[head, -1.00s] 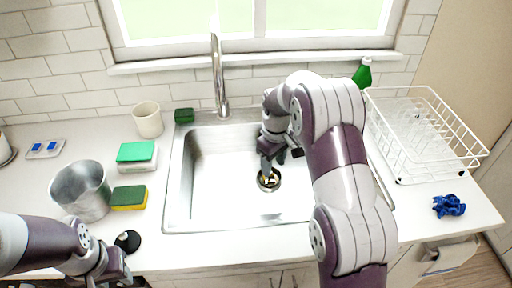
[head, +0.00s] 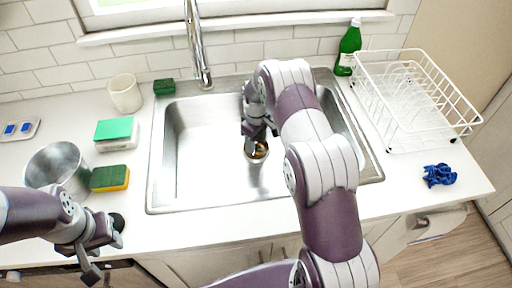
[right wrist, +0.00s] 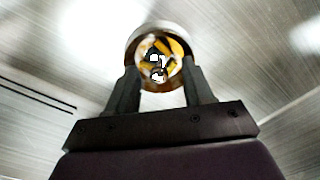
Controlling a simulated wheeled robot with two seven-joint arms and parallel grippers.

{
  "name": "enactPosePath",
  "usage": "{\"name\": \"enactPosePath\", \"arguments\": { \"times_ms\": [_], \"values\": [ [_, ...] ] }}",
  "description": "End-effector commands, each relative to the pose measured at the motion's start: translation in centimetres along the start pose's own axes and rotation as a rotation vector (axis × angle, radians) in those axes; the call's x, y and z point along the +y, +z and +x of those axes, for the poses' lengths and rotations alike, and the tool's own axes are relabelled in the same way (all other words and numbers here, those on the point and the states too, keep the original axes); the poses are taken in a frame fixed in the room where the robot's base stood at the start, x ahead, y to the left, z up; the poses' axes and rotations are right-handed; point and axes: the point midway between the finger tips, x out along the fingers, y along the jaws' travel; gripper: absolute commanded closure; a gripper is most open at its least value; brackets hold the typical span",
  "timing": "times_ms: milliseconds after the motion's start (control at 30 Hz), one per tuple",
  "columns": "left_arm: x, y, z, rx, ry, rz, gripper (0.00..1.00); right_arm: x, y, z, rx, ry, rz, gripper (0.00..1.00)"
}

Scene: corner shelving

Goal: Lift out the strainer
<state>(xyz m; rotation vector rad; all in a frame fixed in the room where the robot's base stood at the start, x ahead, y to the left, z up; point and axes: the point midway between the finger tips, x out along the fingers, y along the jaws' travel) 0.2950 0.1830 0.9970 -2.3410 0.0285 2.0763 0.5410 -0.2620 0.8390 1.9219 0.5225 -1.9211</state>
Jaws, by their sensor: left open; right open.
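The strainer (head: 257,154) sits at the drain in the sink basin, a round metal rim with yellow and dark bits inside. In the right wrist view the strainer (right wrist: 163,58) lies straight ahead, between and just beyond the fingertips. My right gripper (head: 256,143) reaches down into the sink above it, and it also shows in the right wrist view (right wrist: 162,82). It is open, with one finger near each side of the rim; I cannot tell whether they touch it. My left gripper (head: 100,257) is open and empty near the counter's front edge.
The sink (head: 190,203) has a tall faucet (head: 197,45) behind it. On the left stand a metal bin (head: 58,172), sponges (head: 110,178), a beige cup (head: 125,93) and a black stopper (head: 117,222). A white dish rack (head: 440,115), green bottle (head: 348,48) and blue cloth (head: 439,175) are right.

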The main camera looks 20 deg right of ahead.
Motion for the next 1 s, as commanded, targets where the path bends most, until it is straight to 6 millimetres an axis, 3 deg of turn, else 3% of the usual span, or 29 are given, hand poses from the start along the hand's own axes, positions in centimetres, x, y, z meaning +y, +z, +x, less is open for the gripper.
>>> {"name": "enactPosePath", "arguments": {
  "times_ms": [200,333,367,767,1000],
  "values": [
    [0.0,0.0,0.0,0.0,0.0,0.0,0.57,0.0,0.0,0.1,0.001,0.001,0.0,0.52],
    [0.0,0.0,0.0,0.0,0.0,0.0,0.57,0.0,0.0,0.1,0.001,0.001,0.0,0.94],
    [0.0,0.0,0.0,0.0,0.0,0.0,0.57,0.0,0.0,0.1,0.001,0.001,0.0,1.0],
    [0.0,0.0,0.1,0.0,0.0,0.0,0.57,0.0,0.0,0.0,0.001,0.001,0.0,1.0],
    [0.0,0.1,0.5,0.0,0.0,0.0,0.57,0.1,-0.1,-1.8,0.003,0.002,0.0,1.0]
  ]
}}
